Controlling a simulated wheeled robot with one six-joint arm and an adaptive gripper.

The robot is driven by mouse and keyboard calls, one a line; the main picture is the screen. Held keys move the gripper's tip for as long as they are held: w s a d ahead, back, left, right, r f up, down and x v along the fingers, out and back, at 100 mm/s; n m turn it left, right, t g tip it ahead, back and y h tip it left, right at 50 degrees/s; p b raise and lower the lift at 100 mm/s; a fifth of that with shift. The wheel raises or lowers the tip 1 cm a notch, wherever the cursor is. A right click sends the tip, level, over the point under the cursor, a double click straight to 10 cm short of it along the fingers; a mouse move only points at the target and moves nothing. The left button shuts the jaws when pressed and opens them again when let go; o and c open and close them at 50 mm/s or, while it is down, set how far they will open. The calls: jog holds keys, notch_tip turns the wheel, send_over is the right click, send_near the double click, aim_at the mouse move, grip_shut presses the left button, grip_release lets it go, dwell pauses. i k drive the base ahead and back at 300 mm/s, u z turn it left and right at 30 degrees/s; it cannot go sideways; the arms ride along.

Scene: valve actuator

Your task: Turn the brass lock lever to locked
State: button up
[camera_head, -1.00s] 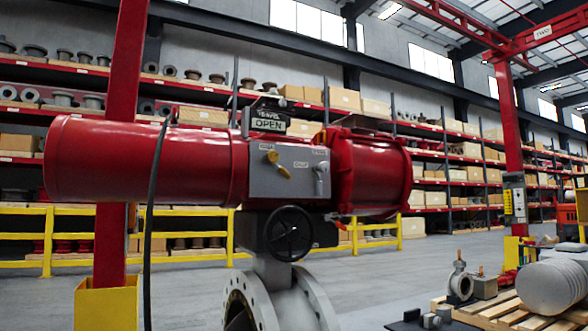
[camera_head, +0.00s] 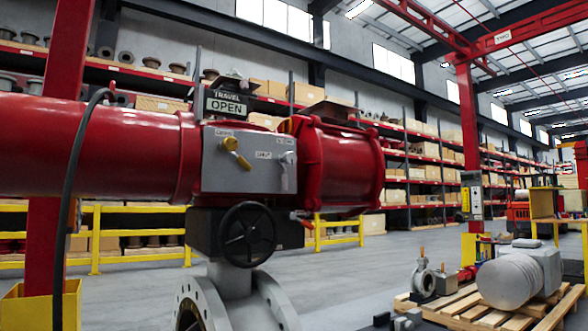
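The brass lock lever (camera_head: 237,153) is yellow and sits on the grey control panel (camera_head: 228,177) of the red valve actuator (camera_head: 337,165). It slants from upper left down to lower right. A small label above it is too blurred to read surely. A second, silvery lever (camera_head: 285,172) hangs down at the panel's right side. The travel indicator (camera_head: 228,104) above the panel reads OPEN. My gripper is not in view.
A black handwheel (camera_head: 248,234) and a grey flanged valve body (camera_head: 232,298) are below the panel. A black hose (camera_head: 70,190) hangs at the left. A yellow railing (camera_head: 140,234) runs behind. A pallet (camera_head: 492,310) with grey parts stands at the lower right. Grey floor (camera_head: 370,265) is open between.

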aim_at(241, 160)
jog(key=z, duration=0.2)
jog(key=i, duration=0.85)
jog(key=u, duration=0.5)
jog(key=i, duration=0.6)
jog(key=u, duration=0.45)
